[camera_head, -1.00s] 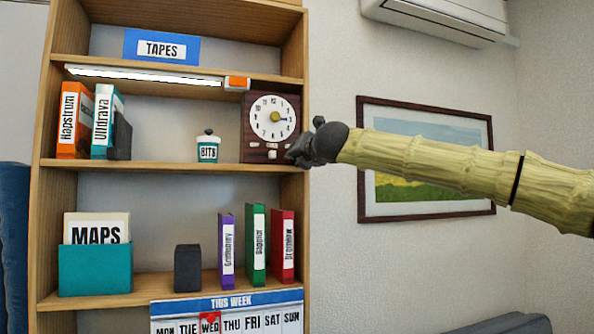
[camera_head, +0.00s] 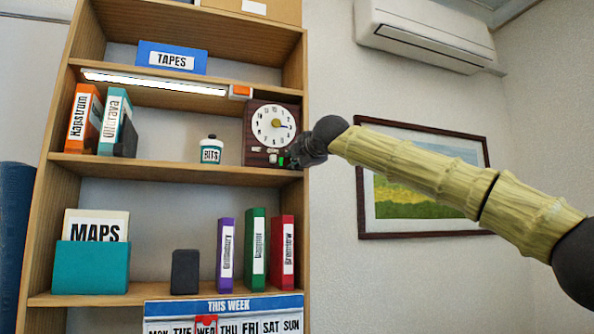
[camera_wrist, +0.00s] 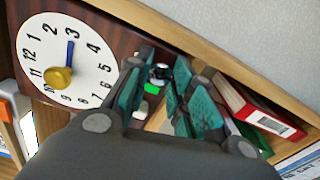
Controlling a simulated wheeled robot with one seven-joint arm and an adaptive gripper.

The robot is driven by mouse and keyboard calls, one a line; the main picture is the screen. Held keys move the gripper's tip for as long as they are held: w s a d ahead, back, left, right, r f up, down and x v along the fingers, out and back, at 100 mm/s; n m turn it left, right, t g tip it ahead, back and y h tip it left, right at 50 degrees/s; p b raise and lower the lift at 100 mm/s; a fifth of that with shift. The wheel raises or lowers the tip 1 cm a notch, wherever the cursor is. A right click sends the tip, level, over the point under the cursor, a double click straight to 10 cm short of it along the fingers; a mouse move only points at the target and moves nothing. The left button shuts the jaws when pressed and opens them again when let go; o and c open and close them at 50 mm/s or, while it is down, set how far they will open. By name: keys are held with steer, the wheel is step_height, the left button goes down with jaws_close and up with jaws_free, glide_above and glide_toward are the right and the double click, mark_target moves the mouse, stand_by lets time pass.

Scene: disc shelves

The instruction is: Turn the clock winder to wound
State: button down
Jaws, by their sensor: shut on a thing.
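The clock (camera_head: 254,134) is a dark wooden box with a white dial, a yellow hub and a blue hand pointing near 3. It stands at the right end of the middle shelf and shows large at the left of the wrist view (camera_wrist: 115,38). My gripper (camera_head: 294,158) is at the clock's lower right corner. In the wrist view its teal fingers are closed around a small dark-and-white knob, the winder (camera_wrist: 160,72), on the clock's face. A green patch (camera_wrist: 152,88) shows beside the knob. The fingers partly hide the winder and its markings.
A white BITS jar (camera_head: 210,150) stands left of the clock. A lit strip lamp (camera_head: 155,82) hangs above. Books (camera_head: 256,240) and a teal MAPS box (camera_head: 92,267) fill the shelf below. Free wall lies to the right, with a framed picture (camera_head: 430,205).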

steer(key=shift+f+m+b, duration=0.2)
steer(key=shift+m+b, duration=0.45)
steer(key=shift+m, duration=0.25)
steer(key=shift+r, duration=0.1)
steer(key=c, duration=1.2)
jaws_free()
steer(key=shift+s+d+r, duration=0.1)
steer(key=v, duration=1.1)
steer(key=shift+s, duration=0.4)
steer(key=shift+d, duration=0.1)
